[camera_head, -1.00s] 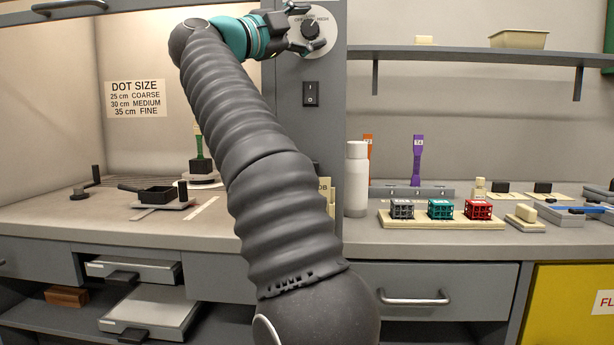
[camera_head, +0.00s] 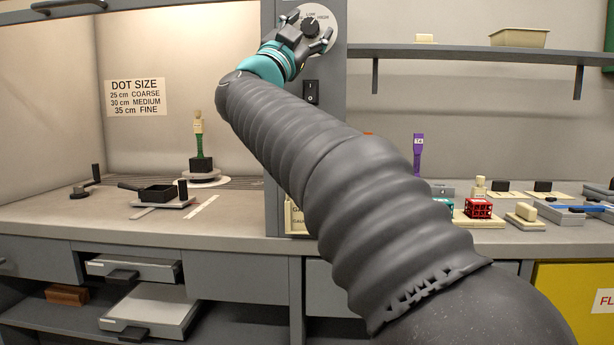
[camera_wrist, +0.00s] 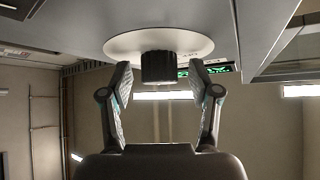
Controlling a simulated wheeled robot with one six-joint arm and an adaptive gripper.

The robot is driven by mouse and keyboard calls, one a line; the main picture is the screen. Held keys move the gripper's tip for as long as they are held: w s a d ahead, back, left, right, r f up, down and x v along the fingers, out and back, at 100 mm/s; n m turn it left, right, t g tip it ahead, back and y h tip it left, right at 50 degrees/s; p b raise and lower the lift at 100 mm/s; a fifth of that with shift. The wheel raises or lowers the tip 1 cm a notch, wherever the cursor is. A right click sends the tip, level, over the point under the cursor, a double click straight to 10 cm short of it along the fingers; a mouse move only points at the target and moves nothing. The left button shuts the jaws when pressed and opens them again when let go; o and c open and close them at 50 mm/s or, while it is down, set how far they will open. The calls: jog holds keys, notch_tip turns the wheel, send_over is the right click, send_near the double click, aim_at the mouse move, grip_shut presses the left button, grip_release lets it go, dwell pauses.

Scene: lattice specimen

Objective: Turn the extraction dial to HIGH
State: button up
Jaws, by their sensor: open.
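The extraction dial is a dark knob (camera_head: 310,28) on a round pale plate (camera_head: 325,14) with printed settings, on the grey post of the hood. Part of the lettering shows, including HIGH at the right; the knob's exact setting is hard to read. My gripper (camera_head: 309,37) is open just below and in front of the dial, partly covering the plate. In the wrist view, the knob (camera_wrist: 158,67) sits at the top middle, between and just beyond the open fingertips (camera_wrist: 160,75). I see no clear contact with it.
A black rocker switch (camera_head: 311,92) is on the post below the dial, close to my wrist. A shelf (camera_head: 450,53) runs to the right. The hood interior with a DOT SIZE sign (camera_head: 137,98) lies left. My arm hides part of the right counter.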

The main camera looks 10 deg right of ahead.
jog(key=n+t+y, duration=0.2)
jog(key=n, duration=0.1)
jog(key=n+t+y+b, duration=0.1)
jog(key=n+t+y, duration=0.1)
jog(key=n+y, duration=0.1)
jog(key=n+t+y, duration=0.2)
jog(key=n, duration=0.3)
jog(key=shift+d+f+t+y+b, duration=0.25)
jog(key=shift+t+y+b, duration=0.05)
jog(key=shift+b, duration=0.1)
jog(key=n+t+y, duration=0.1)
jog(key=n+y, duration=0.2)
jog(key=n, duration=0.1)
jog(key=n+y, duration=0.4)
jog(key=shift+r+t+b, duration=0.15)
jog(key=shift+t+b, duration=0.25)
jog(key=b+v, duration=0.4)
jog(key=v, duration=1)
notch_tip(320, 180, down, 21)
jog(key=a+n+g+y+p, duration=0.1)
jog(key=g+y, duration=0.3)
jog(key=g, duration=0.4)
jog(key=shift+a+g+y+p, duration=0.3)
jog(key=shift+a+y+p, duration=0.05)
jog(key=shift+y+p, duration=0.05)
